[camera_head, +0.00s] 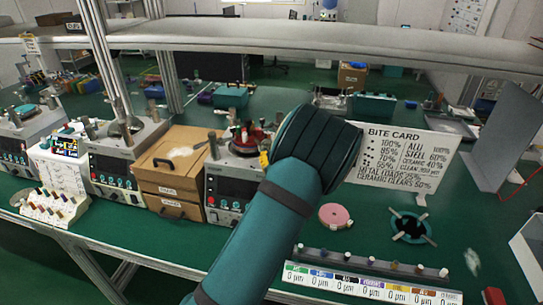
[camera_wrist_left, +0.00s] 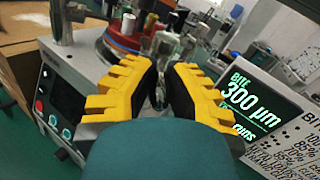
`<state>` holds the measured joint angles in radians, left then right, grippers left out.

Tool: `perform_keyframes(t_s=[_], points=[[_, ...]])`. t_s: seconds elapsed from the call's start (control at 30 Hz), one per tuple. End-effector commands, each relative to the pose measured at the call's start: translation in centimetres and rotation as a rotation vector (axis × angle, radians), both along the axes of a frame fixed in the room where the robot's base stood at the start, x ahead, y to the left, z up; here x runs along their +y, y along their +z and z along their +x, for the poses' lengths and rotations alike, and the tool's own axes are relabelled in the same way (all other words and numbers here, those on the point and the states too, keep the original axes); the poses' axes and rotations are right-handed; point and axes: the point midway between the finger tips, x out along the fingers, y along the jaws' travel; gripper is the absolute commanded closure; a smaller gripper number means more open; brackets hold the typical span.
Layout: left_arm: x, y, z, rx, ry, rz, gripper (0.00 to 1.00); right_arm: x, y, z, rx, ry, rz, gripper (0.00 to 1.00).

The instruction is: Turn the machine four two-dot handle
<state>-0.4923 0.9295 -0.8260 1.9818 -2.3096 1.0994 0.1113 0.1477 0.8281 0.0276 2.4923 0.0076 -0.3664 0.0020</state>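A lapping machine (camera_head: 228,185) with a dark front panel and a red-topped plate stands at the bench middle; my arm hides its right part. In the left wrist view a machine (camera_wrist_left: 72,80) fills the left, with a red cylinder (camera_wrist_left: 125,22) and upright metal posts on top. My left gripper (camera_wrist_left: 163,68) has yellow-backed fingers with dark pads, held apart. A metal post shows between and beyond them; contact cannot be told. In the head view only a yellow bit of the gripper (camera_head: 264,160) shows behind my arm. No two-dot mark can be read. My right gripper is not in view.
A wooden drawer box (camera_head: 172,170) stands left of the machine, with more machines further left. A bite card (camera_head: 405,155) stands at the right. A pink disc (camera_head: 334,216), a dark ring (camera_head: 411,227) and a row of pegs above a labelled strip (camera_head: 360,284) lie on the green bench. A screen (camera_wrist_left: 250,100) reads 300 µm.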

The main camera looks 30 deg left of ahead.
Motion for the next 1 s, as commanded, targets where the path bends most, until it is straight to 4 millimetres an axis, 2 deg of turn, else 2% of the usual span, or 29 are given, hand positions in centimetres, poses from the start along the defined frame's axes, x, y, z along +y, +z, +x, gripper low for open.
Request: perform_keyframes(t_s=[0.03,0.1,0.13,0.43,0.57,1.0], points=[[-0.1,-0.3,-0.1,0.008,-0.002,-0.004,0.84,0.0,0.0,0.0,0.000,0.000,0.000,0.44],[-0.1,-0.3,0.0,0.007,-0.001,-0.003,0.60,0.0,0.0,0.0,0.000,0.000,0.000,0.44],[-0.1,-0.3,0.0,0.006,-0.001,-0.004,0.53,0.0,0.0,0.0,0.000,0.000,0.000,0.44],[-0.1,-0.1,0.0,0.002,0.000,-0.001,0.53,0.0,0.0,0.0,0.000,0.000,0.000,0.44],[-0.8,-0.1,-0.6,0.003,-0.002,-0.001,0.53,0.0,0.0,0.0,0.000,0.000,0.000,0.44],[-6.8,-0.1,-6.2,0.005,-0.003,-0.003,0.53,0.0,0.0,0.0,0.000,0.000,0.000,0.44]])
